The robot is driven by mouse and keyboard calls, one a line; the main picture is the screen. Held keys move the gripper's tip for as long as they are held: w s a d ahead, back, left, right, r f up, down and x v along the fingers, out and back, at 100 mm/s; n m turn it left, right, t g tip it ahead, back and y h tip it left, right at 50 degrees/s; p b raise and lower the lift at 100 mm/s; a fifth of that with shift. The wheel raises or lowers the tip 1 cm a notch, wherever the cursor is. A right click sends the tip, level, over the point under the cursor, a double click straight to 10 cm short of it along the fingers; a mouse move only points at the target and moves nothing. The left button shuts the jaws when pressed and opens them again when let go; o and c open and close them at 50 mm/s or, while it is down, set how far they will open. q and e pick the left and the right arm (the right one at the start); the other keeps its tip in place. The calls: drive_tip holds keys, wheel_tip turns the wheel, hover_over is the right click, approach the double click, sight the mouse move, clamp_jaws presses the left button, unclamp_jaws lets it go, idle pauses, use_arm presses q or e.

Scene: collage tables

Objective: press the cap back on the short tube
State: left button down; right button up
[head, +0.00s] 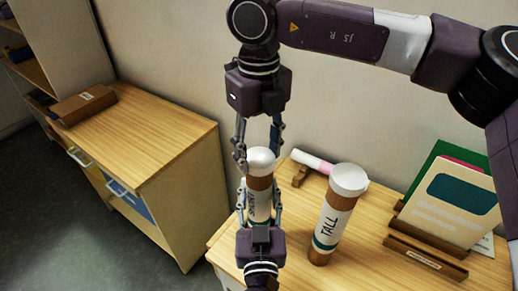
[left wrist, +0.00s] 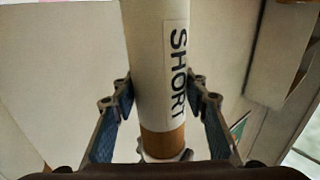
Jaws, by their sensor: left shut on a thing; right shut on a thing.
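The short tube (head: 259,203) is brown with a white label; it stands roughly upright between the fingers of my left gripper (head: 260,190), which is shut on it. In the left wrist view the tube (left wrist: 160,60) shows its SHORT label between the fingers (left wrist: 160,95). The white cap (head: 262,156) is at the tube's top, with brown tube directly below it. My right gripper (head: 258,153) comes from above and is shut on the cap. Whether the cap is fully seated cannot be told. The tube's lower end is hidden behind my left gripper.
A capped tall tube (head: 335,220) stands on the wooden table (head: 365,268) close to the right. Behind is a white-and-pink roll (head: 312,161) on a wooden rest. Cards (head: 450,205) stand in a holder at right. A separate cabinet (head: 150,135) with a brown box (head: 84,104) is at left.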

drive_tip(key=shift+f, duration=0.45)
drive_tip(key=o, duration=0.9)
drive_tip(key=shift+r, duration=0.1)
use_arm(q)
drive_tip(key=c, duration=1.1)
unclamp_jaws()
use_arm(e)
wheel_tip(320, 180, up, 12)
drive_tip(key=shift+f, duration=0.1)
use_arm(q)
drive_tip(key=shift+s, duration=0.1)
